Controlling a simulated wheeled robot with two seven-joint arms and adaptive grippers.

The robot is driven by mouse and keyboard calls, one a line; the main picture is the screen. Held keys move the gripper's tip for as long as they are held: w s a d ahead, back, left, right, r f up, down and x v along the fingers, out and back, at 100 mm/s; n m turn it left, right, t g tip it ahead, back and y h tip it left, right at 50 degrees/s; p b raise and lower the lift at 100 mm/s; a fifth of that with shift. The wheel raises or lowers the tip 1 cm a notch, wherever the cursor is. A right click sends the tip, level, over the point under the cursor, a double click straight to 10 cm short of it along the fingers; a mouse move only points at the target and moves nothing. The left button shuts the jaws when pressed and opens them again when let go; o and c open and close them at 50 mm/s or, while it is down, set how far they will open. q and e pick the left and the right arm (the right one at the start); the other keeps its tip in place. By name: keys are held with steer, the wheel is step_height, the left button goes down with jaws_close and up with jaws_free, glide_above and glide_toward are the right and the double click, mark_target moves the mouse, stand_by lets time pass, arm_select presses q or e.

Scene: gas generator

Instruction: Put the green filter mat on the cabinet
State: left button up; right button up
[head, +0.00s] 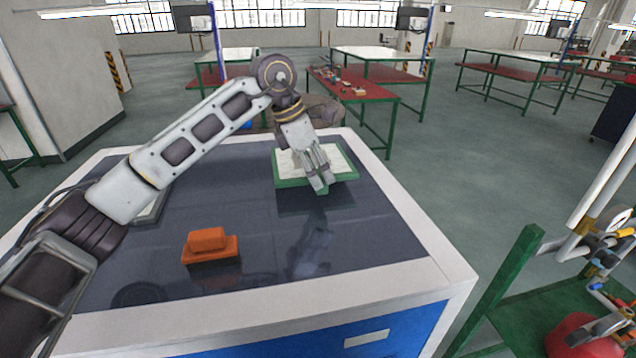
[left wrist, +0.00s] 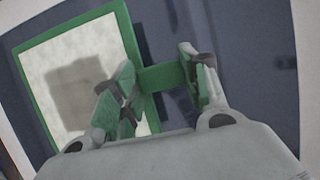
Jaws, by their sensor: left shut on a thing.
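The green filter mat (head: 290,163) has a green frame around a pale panel. It is over the far part of the dark cabinet top (head: 300,262), roughly level. A dark shadow or reflection shows below it; I cannot tell whether it touches the top. My left gripper (head: 319,184) points down at the mat's front edge and hides part of it. In the left wrist view the left gripper (left wrist: 163,84) has its fingers on either side of a green tab of the mat (left wrist: 85,75) and is shut on it. My right gripper is not in view.
An orange block (head: 208,244) sits on the cabinet's near left part. A pale framed panel (head: 150,210) lies at the left, partly behind my arm. A green cart (head: 545,305) with pipes stands at the right. The cabinet's right part is clear.

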arm_select(q)
steer(key=shift+f, duration=1.7)
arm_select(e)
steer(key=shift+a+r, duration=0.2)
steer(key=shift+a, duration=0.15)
arm_select(q)
steer(key=shift+f, duration=0.15)
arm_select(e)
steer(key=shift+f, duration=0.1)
arm_select(q)
steer(key=o, duration=1.2)
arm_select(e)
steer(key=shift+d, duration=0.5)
